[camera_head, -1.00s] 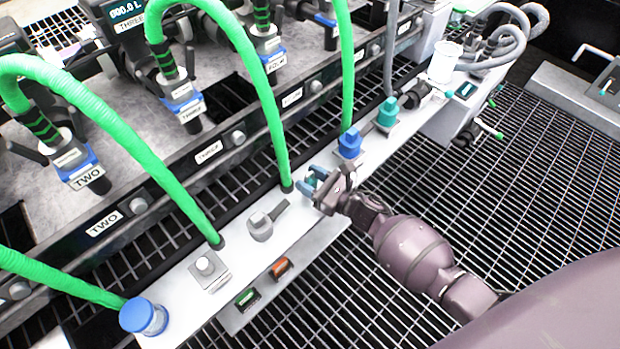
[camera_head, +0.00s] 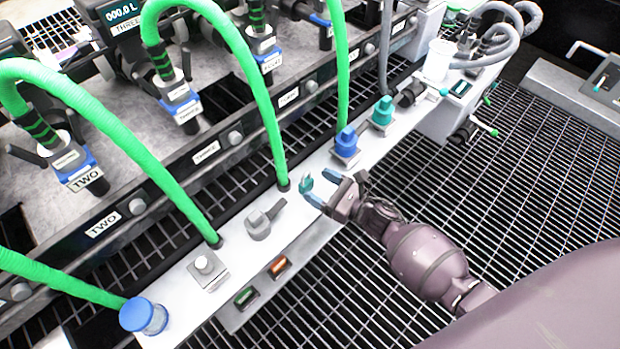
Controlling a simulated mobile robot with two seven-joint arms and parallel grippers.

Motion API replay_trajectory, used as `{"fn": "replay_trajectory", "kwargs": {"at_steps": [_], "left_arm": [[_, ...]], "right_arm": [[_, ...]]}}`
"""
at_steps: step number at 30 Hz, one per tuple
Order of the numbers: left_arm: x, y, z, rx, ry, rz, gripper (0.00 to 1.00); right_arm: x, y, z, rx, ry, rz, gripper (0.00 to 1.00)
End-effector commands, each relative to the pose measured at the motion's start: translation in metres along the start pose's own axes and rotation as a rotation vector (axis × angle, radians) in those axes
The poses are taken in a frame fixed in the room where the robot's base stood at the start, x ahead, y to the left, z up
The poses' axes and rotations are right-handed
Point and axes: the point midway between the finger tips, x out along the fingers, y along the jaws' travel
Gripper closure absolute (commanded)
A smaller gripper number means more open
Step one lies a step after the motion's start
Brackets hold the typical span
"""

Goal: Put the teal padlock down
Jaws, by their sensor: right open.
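The small teal padlock (camera_head: 306,184) stands on the white ledge (camera_head: 296,213), near the foot of a green hose. My right gripper (camera_head: 321,187) is open, with its blue-tipped fingers spread just to the right of the padlock. A small gap seems to show between the fingertips and the padlock. My left gripper is not in view.
A grey lever valve (camera_head: 262,222) stands nearer. Green hoses (camera_head: 268,110) rise along the ledge. Open grating (camera_head: 545,190) lies at the right.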

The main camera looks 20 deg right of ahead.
Motion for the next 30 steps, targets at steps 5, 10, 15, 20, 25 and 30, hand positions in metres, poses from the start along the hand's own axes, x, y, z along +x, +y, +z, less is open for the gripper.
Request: {"fn": "replay_trajectory", "kwargs": {"at_steps": [5, 10, 15, 20, 25, 30], "left_arm": [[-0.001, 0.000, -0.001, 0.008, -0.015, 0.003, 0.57], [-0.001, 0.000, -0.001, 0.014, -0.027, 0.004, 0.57], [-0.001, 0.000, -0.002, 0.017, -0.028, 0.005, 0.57], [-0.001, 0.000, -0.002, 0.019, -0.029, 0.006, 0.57], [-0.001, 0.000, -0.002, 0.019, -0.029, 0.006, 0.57], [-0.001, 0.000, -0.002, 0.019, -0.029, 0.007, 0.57]], "right_arm": [[-0.035, 0.000, 0.002, -0.001, -0.001, -0.001, 0.27], [-0.061, 0.000, 0.001, -0.001, -0.002, 0.000, 0.27], [-0.074, 0.000, 0.001, 0.000, -0.001, 0.000, 0.27], [-0.078, 0.000, 0.001, 0.000, -0.001, 0.000, 0.27], [-0.078, 0.000, 0.000, 0.000, -0.001, 0.000, 0.27], [-0.077, 0.000, 0.000, 0.000, -0.001, 0.000, 0.27]]}}
